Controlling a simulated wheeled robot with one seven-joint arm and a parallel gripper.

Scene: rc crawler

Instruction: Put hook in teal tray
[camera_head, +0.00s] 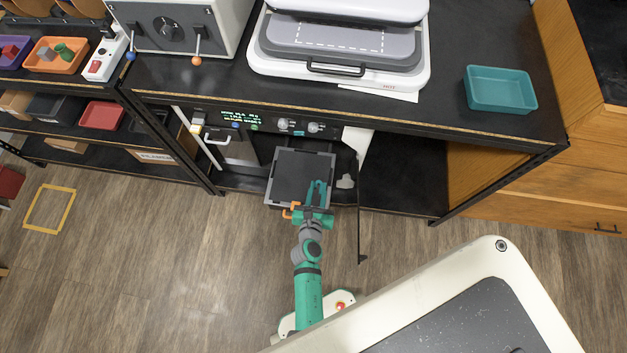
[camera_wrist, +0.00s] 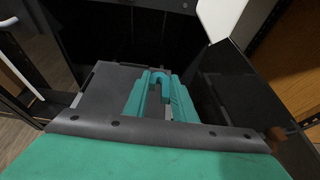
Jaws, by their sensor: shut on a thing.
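The teal tray (camera_head: 500,108) sits empty on the right part of the black bench top. My gripper (camera_head: 317,193) is well below and left of it, in front of the bench, over a dark grey box (camera_head: 288,172). In the wrist view my gripper (camera_wrist: 160,98) has teal fingers close together around a small curved teal piece (camera_wrist: 158,76), which looks like the hook. Its curved end shows between the fingertips; the rest is hidden. The grey box (camera_wrist: 98,92) lies just beneath the fingers.
An open compartment under the bench surrounds the grey box, with its open door (camera_head: 361,220) just right of my gripper. A white press-like machine (camera_head: 438,60) stands on the bench left of the tray. The bench's front edge (camera_head: 400,126) lies between gripper and tray.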

